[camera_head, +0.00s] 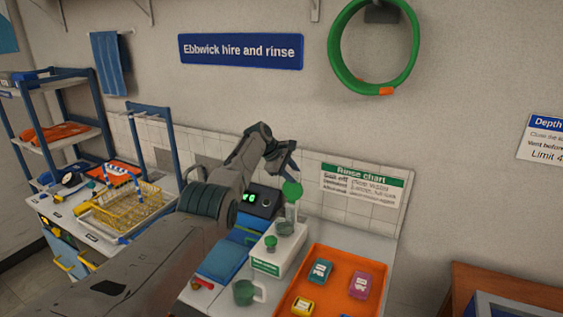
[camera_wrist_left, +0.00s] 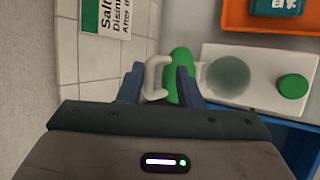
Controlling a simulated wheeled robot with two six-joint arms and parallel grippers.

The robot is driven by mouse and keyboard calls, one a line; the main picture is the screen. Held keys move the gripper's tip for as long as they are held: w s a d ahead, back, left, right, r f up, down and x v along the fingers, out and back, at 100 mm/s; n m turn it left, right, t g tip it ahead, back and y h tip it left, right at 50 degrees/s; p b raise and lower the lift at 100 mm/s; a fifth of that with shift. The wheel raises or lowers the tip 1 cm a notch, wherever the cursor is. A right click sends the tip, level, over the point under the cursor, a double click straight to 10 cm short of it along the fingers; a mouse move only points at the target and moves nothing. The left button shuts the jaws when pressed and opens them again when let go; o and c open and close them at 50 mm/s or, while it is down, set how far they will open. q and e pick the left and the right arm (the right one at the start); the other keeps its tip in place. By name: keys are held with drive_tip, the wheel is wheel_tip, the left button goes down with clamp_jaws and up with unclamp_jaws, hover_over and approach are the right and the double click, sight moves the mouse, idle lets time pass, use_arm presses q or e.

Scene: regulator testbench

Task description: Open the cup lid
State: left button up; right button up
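My left gripper (camera_head: 284,160) is above the back of a white block (camera_head: 277,259), just over a green rounded top (camera_head: 292,190) on a pale, see-through body. In the left wrist view my left gripper (camera_wrist_left: 161,86) has its two blue fingers apart. A green rounded piece (camera_wrist_left: 181,62) and a white loop handle (camera_wrist_left: 153,78) show between and beyond the fingers; I cannot tell whether they touch. A glassy greenish round vessel (camera_wrist_left: 228,75) and a small green knob (camera_wrist_left: 292,86) are on the block. A green mug (camera_head: 244,292) stands in front. My right gripper is not in view.
An orange tray (camera_head: 322,265) with several small boxes lies to the right. A black device with green digits (camera_head: 264,201) and a blue cloth or mat (camera_head: 222,262) are to the left. A yellow wire basket (camera_head: 130,208) is farther left. The tiled wall is close behind.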

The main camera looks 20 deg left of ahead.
use_arm(q)
drive_tip(key=b+v, duration=0.2)
drive_tip(key=v, duration=0.7)
drive_tip(key=shift+s+r+b, duration=0.2)
drive_tip(key=shift+r+b, duration=0.1)
drive_tip(key=shift+b, duration=0.05)
drive_tip(key=shift+a, duration=0.15)
